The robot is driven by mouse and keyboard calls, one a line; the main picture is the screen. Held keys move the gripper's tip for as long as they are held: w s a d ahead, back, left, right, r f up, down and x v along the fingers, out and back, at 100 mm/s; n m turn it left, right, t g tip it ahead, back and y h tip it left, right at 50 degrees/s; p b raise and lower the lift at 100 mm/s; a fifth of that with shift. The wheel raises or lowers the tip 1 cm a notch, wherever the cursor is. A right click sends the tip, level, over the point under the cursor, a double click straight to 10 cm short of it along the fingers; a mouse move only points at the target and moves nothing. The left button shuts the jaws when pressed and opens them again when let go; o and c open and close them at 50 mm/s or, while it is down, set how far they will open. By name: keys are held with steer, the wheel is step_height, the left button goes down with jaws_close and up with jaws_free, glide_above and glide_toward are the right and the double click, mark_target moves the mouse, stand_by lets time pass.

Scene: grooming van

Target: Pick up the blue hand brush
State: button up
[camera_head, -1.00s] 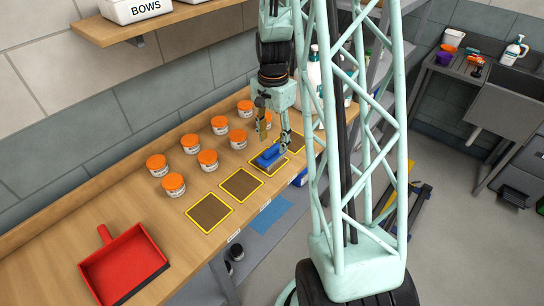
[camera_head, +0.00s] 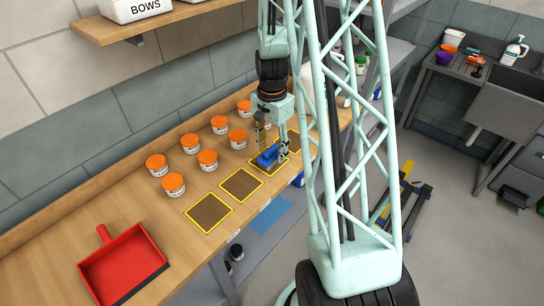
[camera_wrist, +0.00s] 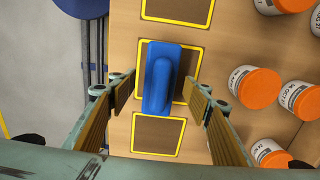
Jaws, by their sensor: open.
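The blue hand brush (camera_head: 267,158) lies on a yellow-outlined brown square (camera_head: 258,169) on the wooden bench. In the wrist view the blue brush (camera_wrist: 160,80) lies lengthwise up the picture, between the two fingers. My gripper (camera_head: 269,146) is open just above the brush, one finger on each side of it. In the wrist view my gripper (camera_wrist: 162,95) shows both fingers spread, with gaps between them and the brush. I cannot tell how far the fingertips are above the bench.
Several white tubs with orange lids (camera_head: 208,159) stand behind the squares, some close to my gripper. An empty outlined square (camera_head: 241,185) lies nearer the front. A red dustpan (camera_head: 122,266) lies at the bench's near left. A wall shelf (camera_head: 160,25) is above.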

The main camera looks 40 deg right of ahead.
mark_target(272, 148)
stand_by(0.4)
steer(key=c, duration=1)
steer(key=shift+r, duration=0.1)
steer(key=shift+r, duration=1.6)
steer(key=shift+s+a+r, duration=0.1)
steer(key=shift+s, duration=0.1)
steer(key=s+a, duration=0.2)
steer(key=s, duration=0.2)
steer(key=s+a+r, duration=0.1)
steer(key=s+a, duration=0.2)
steer(key=s, duration=0.1)
steer(key=s+a, duration=0.3)
steer(key=s, duration=0.2)
steer(key=shift+s+a+r, duration=0.1)
steer(key=shift+r, duration=0.1)
